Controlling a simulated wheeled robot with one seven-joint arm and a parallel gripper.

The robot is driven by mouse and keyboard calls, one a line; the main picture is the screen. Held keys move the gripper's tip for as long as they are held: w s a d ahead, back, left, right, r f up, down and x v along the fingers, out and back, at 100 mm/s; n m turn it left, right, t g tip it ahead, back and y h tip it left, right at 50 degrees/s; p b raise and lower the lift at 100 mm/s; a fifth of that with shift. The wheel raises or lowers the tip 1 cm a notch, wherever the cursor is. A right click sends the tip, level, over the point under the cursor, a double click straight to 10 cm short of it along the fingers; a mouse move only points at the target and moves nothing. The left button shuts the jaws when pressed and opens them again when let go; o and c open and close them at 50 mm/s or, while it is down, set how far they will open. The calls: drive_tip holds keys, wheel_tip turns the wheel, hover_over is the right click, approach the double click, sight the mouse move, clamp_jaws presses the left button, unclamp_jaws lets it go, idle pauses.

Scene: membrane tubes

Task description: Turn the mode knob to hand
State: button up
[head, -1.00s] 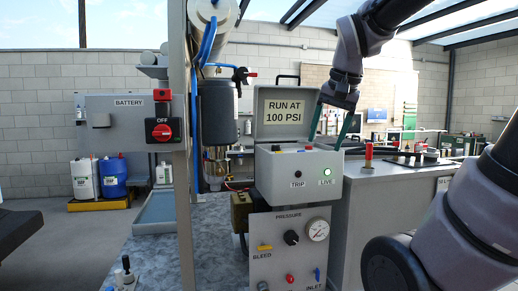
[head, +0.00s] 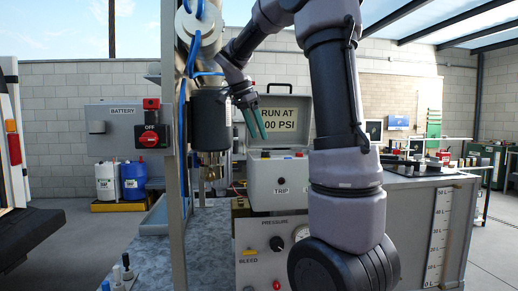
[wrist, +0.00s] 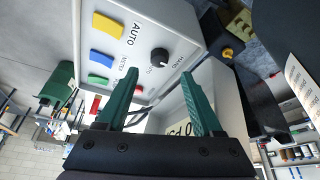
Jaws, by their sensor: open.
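The mode knob (wrist: 160,57) is a small black round knob on the top panel of the grey control box in the wrist view. A HAND label sits on its right and a small AUTO label below it; which one it points to is too small to tell. In the head view the knob cannot be made out. My gripper (head: 255,137) has two green fingers, apart and empty, in front of the box's raised lid. In the wrist view my gripper (wrist: 159,68) has its fingertips on either side of the knob's picture position, apparently short of touching it.
Yellow (wrist: 109,27), blue (wrist: 102,57) and green (wrist: 97,80) buttons sit beside the knob. The raised lid (head: 298,102) reads RUN AT 100 PSI and stands behind the panel. A dark cylinder (head: 210,117) hangs left of my gripper. My arm hides the box's right side.

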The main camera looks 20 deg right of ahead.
sight(266, 155)
drive_tip(key=x, duration=0.6)
clamp_jaws()
